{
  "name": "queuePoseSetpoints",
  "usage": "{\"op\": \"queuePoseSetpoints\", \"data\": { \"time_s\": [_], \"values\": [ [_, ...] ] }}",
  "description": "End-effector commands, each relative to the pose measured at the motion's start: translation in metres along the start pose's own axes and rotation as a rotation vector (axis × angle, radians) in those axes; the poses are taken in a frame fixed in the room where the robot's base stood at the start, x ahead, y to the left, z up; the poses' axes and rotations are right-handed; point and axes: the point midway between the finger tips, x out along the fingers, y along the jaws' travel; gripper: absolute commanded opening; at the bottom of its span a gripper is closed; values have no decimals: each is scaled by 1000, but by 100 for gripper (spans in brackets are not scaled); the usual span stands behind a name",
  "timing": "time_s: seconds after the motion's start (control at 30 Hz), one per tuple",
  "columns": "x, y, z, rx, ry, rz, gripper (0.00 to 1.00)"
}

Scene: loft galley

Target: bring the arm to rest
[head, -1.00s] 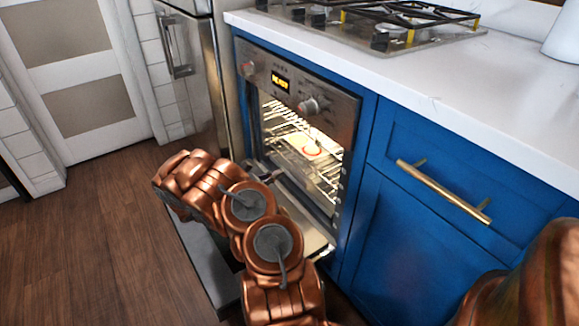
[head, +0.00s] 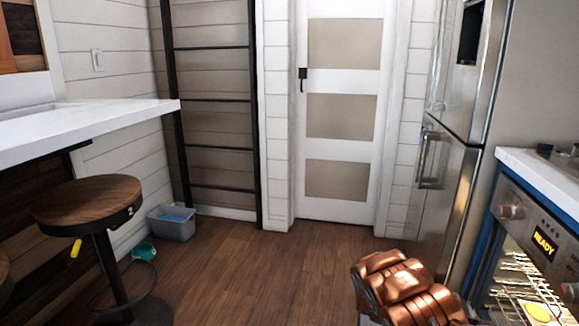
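My copper-coloured arm (head: 408,290) shows at the bottom of the head view, right of the middle, over the wooden floor and left of the oven. Only a few of its links are in the picture. My gripper is not in view, so whether it is open or holds something does not show.
The lit oven (head: 528,268) at the right reads READY and is open, with a rack and something yellow inside. A steel fridge (head: 450,150) stands behind it. A stool (head: 88,205), a grey bin (head: 171,222) and a teal object (head: 144,251) are at the left. The middle floor is clear.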

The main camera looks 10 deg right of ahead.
Motion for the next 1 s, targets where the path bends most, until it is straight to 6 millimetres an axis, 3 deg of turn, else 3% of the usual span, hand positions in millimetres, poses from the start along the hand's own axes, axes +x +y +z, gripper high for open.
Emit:
{"op": "queuePoseSetpoints", "data": {
  "time_s": [0.03,0.4,0.7,1.0],
  "values": [
    [-1,-2,33,34,3,-22,0],
    [-17,-49,163,247,78,-192,0],
    [-42,-95,247,416,190,-325,0],
    [-78,-144,309,561,348,-454,0]
  ]
}}
